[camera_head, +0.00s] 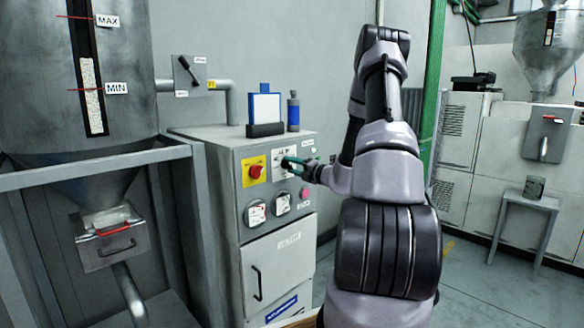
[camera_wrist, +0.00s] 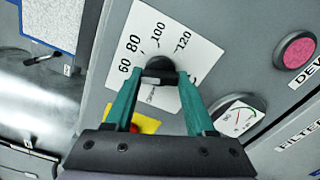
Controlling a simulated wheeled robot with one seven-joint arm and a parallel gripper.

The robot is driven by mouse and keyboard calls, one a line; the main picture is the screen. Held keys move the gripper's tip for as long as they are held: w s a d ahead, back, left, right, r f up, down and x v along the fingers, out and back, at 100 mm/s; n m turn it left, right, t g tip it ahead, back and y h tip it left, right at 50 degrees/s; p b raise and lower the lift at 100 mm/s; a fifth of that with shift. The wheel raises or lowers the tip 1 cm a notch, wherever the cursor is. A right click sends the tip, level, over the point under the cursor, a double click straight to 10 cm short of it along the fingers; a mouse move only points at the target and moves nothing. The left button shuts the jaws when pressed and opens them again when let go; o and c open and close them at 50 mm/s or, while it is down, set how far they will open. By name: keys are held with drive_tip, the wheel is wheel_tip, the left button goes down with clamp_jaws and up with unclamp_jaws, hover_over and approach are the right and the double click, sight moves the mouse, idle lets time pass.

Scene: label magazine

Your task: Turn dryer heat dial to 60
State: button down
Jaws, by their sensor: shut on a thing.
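The heat dial is a black knob (camera_wrist: 160,67) on a white scale plate (camera_wrist: 200,50) marked 60, 80, 100 and 120. In the head view, the plate (camera_head: 279,156) is on the upper front of the grey dryer cabinet (camera_head: 223,190). My gripper (camera_wrist: 160,79) has its green fingers on either side of the knob and is shut on it. In the head view, my gripper (camera_head: 292,163) is at the plate and covers much of it. The fingers hide part of the knob and lower scale, so I cannot tell which number it points to.
A red knob on a yellow plate (camera_head: 246,178) is left of the dial. Two round gauges (camera_head: 257,213) are below, and a pink button (camera_head: 305,193) is to the right. A blue-framed board (camera_head: 264,105) and blue bottle (camera_head: 294,112) stand on the cabinet.

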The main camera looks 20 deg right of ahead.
idle(0.3)
drive_tip(key=shift+f, duration=0.1)
drive_tip(key=shift+c, duration=1.2)
unclamp_jaws()
drive_tip(key=shift+s, duration=0.1)
drive_tip(key=v, duration=1)
drive_tip(key=shift+s, duration=0.3)
drive_tip(key=shift+d, duration=0.15)
